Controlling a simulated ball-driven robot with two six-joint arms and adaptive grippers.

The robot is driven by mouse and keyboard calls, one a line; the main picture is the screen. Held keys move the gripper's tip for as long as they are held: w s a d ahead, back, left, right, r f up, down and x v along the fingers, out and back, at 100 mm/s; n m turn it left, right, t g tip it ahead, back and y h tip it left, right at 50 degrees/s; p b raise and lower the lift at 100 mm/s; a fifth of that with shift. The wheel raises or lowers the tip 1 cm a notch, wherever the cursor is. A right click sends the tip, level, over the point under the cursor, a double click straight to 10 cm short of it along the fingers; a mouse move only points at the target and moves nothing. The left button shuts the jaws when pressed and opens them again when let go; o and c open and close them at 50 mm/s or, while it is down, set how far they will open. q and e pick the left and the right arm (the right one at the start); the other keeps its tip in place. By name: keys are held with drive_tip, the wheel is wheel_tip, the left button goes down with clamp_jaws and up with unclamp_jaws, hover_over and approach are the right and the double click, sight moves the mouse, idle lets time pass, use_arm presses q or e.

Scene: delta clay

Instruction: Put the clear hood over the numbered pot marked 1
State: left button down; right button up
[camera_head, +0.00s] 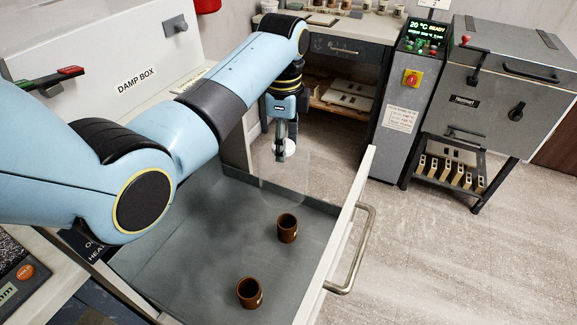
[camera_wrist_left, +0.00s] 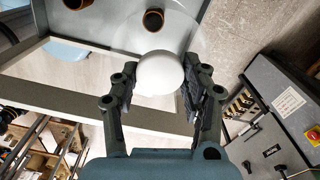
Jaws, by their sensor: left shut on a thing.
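My left gripper (camera_head: 281,157) is shut on the white knob (camera_wrist_left: 160,74) of the clear hood (camera_head: 284,172). The hood is see-through and shows only as a faint outline, held up near the drawer's far end. Two brown pots stand upright in the open drawer: one nearer the middle (camera_head: 287,229), one closer to the front (camera_head: 249,293). The gripper is beyond both pots and above their level. Each pot has a small pale mark, too small to read. Both pots also show at the top of the left wrist view. My right gripper is not in view.
The open damp box drawer (camera_head: 184,252) has a grey floor, pale walls and a metal handle (camera_head: 352,262) on its right side. A workbench (camera_head: 346,25) and a grey kiln unit (camera_head: 508,85) stand behind. The drawer floor around the pots is clear.

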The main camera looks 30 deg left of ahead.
sight(287, 159)
use_arm(q)
drive_tip(key=shift+m, duration=0.4)
drive_tip(key=f, duration=0.2)
drive_tip(key=s+d+f, duration=0.1)
drive_tip(key=f, duration=0.4)
drive_tip(key=shift+s+d+f+p, duration=0.25)
drive_tip(key=shift+d+f+p, duration=0.05)
drive_tip(key=shift+p, duration=0.05)
wheel_tip(287, 159, down, 3)
drive_tip(key=b, duration=0.2)
drive_tip(key=shift+r+b, duration=0.2)
drive_tip(key=shift+b, duration=0.2)
drive_tip(key=shift+f+b, duration=3.55)
drive_tip(key=shift+f, duration=0.3)
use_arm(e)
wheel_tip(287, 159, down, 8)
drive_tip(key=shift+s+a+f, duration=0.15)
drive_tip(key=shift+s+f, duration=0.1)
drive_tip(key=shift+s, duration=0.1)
use_arm(q)
drive_tip(key=c, duration=0.6)
unclamp_jaws()
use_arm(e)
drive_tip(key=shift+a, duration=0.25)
use_arm(q)
wheel_tip(287, 159, up, 12)
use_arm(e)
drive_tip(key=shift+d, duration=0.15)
